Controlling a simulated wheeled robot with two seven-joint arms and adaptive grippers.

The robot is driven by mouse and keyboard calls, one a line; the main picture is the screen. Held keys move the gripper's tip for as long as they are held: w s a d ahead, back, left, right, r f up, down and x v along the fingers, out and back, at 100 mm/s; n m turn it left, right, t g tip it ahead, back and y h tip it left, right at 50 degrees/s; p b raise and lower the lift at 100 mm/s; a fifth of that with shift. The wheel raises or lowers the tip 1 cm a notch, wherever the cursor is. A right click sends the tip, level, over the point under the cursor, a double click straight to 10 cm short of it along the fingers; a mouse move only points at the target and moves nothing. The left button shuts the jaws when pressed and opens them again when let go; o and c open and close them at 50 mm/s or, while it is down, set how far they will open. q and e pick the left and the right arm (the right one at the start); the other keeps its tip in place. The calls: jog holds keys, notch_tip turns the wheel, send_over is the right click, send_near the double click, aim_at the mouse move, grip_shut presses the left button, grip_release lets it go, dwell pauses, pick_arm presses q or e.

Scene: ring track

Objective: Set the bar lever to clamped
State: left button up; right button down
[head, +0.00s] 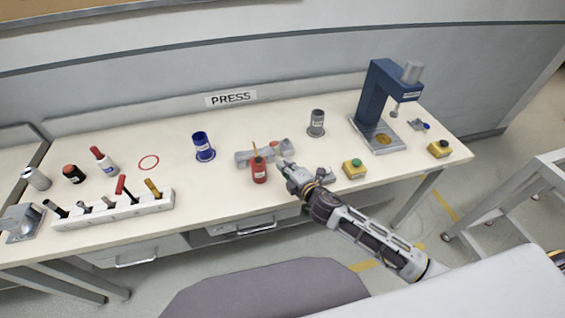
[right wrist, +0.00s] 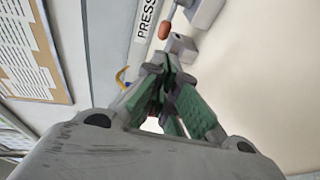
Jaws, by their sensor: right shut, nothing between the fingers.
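A grey clamp fixture (head: 243,158) lies on the bench at the middle, partly hidden by a red bottle and by my right gripper. A reddish-orange knob (head: 283,143) shows at its right end. In the right wrist view, the orange knob (right wrist: 165,30) sits on a thin lever near the top, beside a grey block (right wrist: 181,47), beyond my fingertips. My right gripper (head: 284,166) is shut and empty, just in front of the fixture. Its closed fingers (right wrist: 160,75) point toward the lever; I cannot tell whether they touch anything. My left gripper is not in view.
A red bottle (head: 259,172) with a yellow spout stands left of my right gripper. A green-button box (head: 354,170) is to its right. A blue press (head: 372,100), a grey can (head: 317,122) and a blue can (head: 203,146) stand around. A tool rack (head: 112,212) is at left.

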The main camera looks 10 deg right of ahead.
jog(key=shift+v, duration=1.5)
jog(key=shift+a, duration=0.1)
